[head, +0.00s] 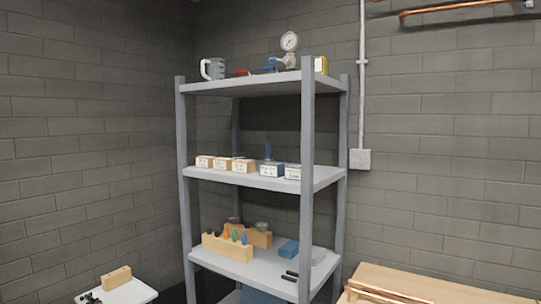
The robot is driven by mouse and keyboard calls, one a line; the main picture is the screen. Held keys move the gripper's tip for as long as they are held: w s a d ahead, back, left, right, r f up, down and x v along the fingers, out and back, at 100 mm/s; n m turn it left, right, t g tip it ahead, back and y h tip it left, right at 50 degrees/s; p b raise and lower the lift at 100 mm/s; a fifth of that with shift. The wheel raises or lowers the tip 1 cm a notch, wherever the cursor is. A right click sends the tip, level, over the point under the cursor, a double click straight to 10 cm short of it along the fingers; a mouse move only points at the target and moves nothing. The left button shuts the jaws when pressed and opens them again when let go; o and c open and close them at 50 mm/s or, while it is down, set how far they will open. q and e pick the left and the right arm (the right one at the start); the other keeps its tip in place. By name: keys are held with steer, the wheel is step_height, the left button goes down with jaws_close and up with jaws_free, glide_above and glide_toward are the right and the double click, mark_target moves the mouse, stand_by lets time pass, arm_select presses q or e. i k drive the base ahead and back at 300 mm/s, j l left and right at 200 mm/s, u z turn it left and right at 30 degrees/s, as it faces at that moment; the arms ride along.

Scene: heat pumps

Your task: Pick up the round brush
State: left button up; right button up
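I cannot clearly make out a round brush in the head view. On the lower shelf, a wooden block (227,247) holds several small upright pieces with orange, green and blue parts. They are too small to tell whether one is a brush. Neither of my grippers is in view.
A grey metal shelf unit (307,200) stands near the brick walls. A gauge (289,42) and a mug (213,69) are on its top shelf. A wooden bench (420,286) with copper pipes is at lower right. A small white table (135,291) with a wooden block is at lower left.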

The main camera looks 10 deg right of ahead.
mark_target(268, 158)
steer(key=i+j+z, duration=0.1)
steer(key=i+j, duration=0.25)
steer(key=i+j+z, duration=0.15)
steer(key=i+j, duration=0.15)
steer(key=i+j+z, duration=0.1)
steer(key=i+j, duration=0.2)
steer(key=j, duration=0.15)
steer(key=i+j+z, duration=0.15)
steer(key=j, duration=0.3)
steer(key=i+j+z, duration=0.1)
steer(key=i+j, duration=0.25)
steer(key=j, duration=0.1)
